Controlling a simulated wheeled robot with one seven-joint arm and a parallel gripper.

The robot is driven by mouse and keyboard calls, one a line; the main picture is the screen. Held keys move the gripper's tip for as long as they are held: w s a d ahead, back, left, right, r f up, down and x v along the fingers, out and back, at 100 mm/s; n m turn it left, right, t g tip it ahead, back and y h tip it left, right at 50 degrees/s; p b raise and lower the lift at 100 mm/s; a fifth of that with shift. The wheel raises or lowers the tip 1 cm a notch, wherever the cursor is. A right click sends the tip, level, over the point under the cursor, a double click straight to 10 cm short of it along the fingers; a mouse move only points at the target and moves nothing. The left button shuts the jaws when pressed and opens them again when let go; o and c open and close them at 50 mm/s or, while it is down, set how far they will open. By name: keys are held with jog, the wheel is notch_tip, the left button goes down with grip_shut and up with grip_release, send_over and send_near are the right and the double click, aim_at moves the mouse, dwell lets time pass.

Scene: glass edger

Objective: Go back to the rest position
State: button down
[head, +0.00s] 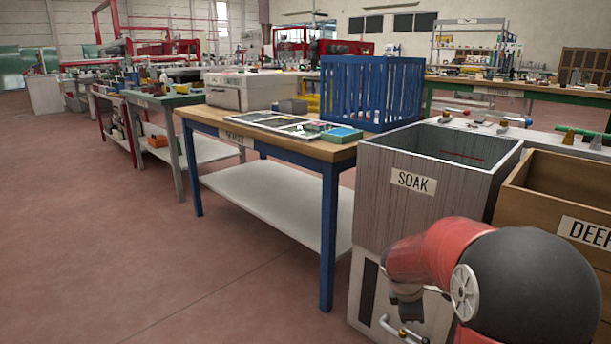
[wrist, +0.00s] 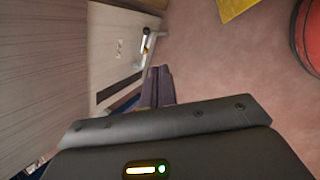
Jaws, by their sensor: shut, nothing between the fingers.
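My gripper (wrist: 160,85) is shut and empty in the wrist view, its dark fingers together over the reddish floor. It is close to a light cabinet front (wrist: 115,45) with a metal bar handle (wrist: 148,45). I see a gap of floor beside the fingers; I cannot tell whether they touch the handle. In the head view my red and black arm reaches down at the lower right, in front of the cabinet (head: 365,290) under the grey SOAK bin (head: 400,215). The handle (head: 390,328) shows there below my gripper, which the arm partly hides.
A wooden DEEP-labelled bin (head: 575,190) stands right of the SOAK bin. A blue-legged table (head: 300,150) with a blue slatted rack (head: 372,90) stands left of it. The floor (head: 150,250) at the left is open. A yellow patch (wrist: 235,8) lies on the floor.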

jog(key=s+a+r+m+t+y+p, duration=0.1)
jog(key=s+a+r+m, duration=0.1)
jog(key=s+r+m, duration=0.35)
jog(key=s+a+r+m+p, duration=0.1)
jog(key=s+a+r+m, duration=0.15)
jog(key=s+r, duration=0.5)
jog(key=s+a+r+m+y, duration=0.1)
jog(key=s+a+m, duration=0.2)
jog(key=s, duration=0.3)
jog(key=s+a+r+m+t+y+p, duration=0.1)
jog(key=s+a+m+y, duration=0.1)
jog(key=s, duration=0.5)
jog(key=shift+s+a+r+m, duration=0.15)
jog(key=shift+a+r+m, duration=0.3)
jog(key=shift+m, duration=0.55)
